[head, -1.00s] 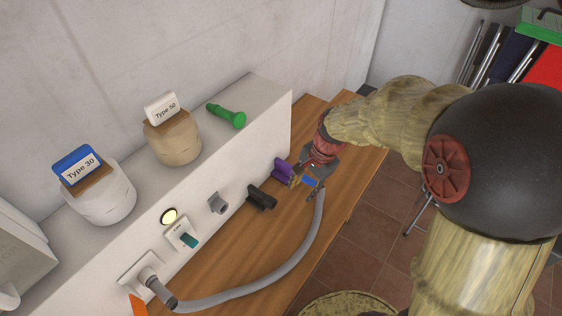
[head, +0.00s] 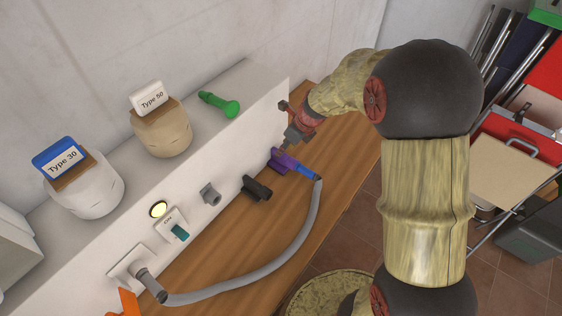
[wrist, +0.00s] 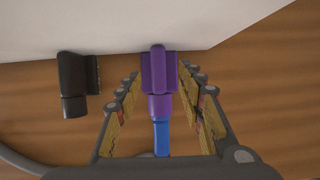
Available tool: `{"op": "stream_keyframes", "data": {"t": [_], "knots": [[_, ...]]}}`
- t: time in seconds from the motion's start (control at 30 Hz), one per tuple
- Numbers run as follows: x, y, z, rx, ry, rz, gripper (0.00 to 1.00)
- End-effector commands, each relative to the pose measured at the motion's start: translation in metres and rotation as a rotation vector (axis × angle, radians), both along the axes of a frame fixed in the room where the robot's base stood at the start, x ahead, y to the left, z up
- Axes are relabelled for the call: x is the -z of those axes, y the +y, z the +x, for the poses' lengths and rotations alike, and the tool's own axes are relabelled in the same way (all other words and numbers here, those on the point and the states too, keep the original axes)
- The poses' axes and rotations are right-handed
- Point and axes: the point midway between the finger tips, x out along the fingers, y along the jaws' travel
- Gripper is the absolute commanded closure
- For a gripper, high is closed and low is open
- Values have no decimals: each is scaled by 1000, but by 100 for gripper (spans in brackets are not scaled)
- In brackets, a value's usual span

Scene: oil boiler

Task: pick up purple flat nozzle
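The purple flat nozzle (head: 283,160) lies on the wooden bench, its wide end close to the white block. In the wrist view the purple nozzle (wrist: 158,72) is centred, with a blue connector (wrist: 161,138) in line at its near end. The blue connector (head: 309,173) joins the grey hose (head: 306,225). My gripper (head: 285,150) is above the nozzle, beside the white block. In the wrist view my open gripper (wrist: 160,78) has one finger on each side of the nozzle, with gaps visible. Whether the fingers are at nozzle height is unclear.
A black nozzle (head: 257,188) lies to the left, also in the wrist view (wrist: 77,82). The white block (head: 180,185) stands right behind, bearing a green tool (head: 220,104) and two labelled jars. The bench (head: 338,150) is clear to the right.

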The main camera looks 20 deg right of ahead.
Motion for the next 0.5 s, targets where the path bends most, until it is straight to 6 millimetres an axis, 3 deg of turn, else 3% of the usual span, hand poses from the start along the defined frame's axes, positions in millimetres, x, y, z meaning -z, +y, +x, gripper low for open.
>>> {"op": "stream_keyframes", "data": {"t": [0.3,0.5], "knots": [[40,8,7,0,1,0,61],[48,11,12,-1,-1,0,61]]}}
